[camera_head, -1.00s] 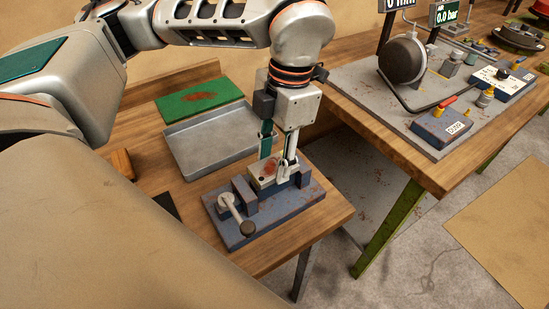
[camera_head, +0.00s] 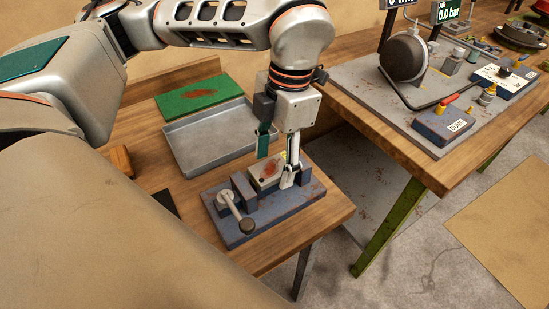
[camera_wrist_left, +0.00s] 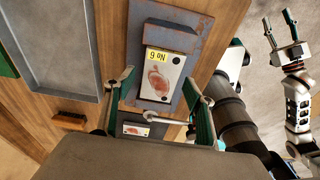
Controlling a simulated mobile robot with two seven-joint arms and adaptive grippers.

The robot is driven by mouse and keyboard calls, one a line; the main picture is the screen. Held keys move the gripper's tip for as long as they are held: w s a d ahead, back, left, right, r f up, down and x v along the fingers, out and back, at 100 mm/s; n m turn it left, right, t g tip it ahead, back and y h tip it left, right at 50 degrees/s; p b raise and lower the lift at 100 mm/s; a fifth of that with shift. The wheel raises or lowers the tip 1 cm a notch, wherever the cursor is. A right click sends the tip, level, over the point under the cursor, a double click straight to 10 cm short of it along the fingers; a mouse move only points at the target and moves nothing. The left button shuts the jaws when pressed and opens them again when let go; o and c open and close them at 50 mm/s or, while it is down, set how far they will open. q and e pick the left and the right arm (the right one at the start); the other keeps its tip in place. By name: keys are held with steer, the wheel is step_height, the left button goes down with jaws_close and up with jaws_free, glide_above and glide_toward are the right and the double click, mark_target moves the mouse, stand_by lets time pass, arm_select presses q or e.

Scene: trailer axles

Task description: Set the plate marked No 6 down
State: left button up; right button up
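The plate marked No 6 (camera_head: 267,172) is pale with a reddish patch and a yellow label. It lies in the blue-grey fixture (camera_head: 232,236), between its raised blocks, and shows in the left wrist view (camera_wrist_left: 161,75) with its label upside down. My left gripper (camera_head: 277,163) is open above the fixture, its fingers apart on either side of the plate. In the left wrist view both fingers of the left gripper (camera_wrist_left: 159,88) stand clear of the plate. My right gripper (camera_wrist_left: 281,29) is open and empty at the upper right there.
A lever with a dark knob (camera_head: 246,226) stands at the fixture's front. A grey tray (camera_head: 200,142) and green mat (camera_head: 199,97) lie behind. A second pale piece with a red mark (camera_wrist_left: 136,130) shows low in the wrist view. Another bench (camera_head: 450,180) with instruments stands right.

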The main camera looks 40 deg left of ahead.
mark_target(282, 164)
arm_select(q)
steer(key=shift+r, duration=0.1)
steer(key=shift+r, duration=0.3)
step_height(282, 164, up, 12)
steer(key=w+p, duration=0.1)
steer(key=shift+w+d+r, duration=0.15)
steer(key=shift+w+d, duration=0.2)
steer(key=shift+s, duration=0.1)
